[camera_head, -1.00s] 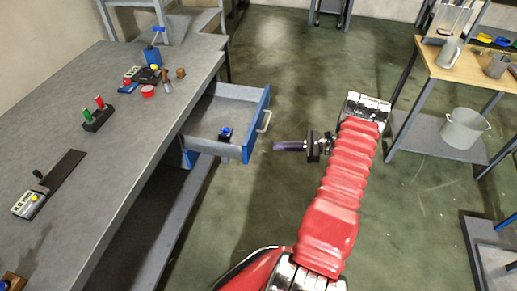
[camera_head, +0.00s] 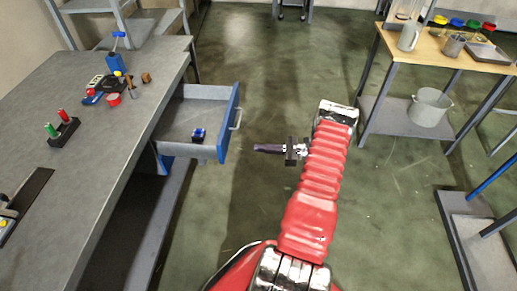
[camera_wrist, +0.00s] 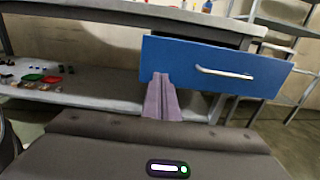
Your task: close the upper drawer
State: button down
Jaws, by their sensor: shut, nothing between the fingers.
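The upper drawer (camera_head: 182,122) stands pulled out from under the grey workbench (camera_head: 92,112). Its blue front (camera_head: 229,122) faces right in the head view and carries a pale bar handle (camera_head: 238,119). A small dark blue object lies inside the drawer. In the wrist view the blue drawer front (camera_wrist: 180,58) fills the upper middle, with the handle (camera_wrist: 224,73) right of the fingers. My gripper (camera_head: 257,148) is shut and empty, to the right of the drawer front, apart from it in the head view. Its purple fingers (camera_wrist: 161,80) overlap the front's lower left part in the wrist view; contact cannot be told.
Small tools and a red-and-green pair (camera_head: 62,130) stand on the workbench. A wooden-topped table (camera_head: 440,55) with a bucket (camera_head: 429,107) on its lower shelf stands at the right. Open floor lies between. Small coloured items lie on a low shelf (camera_wrist: 85,92) in the wrist view.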

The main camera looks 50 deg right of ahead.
aim_at(225, 145)
jog(key=x, duration=1.2)
jog(key=shift+a, duration=0.15)
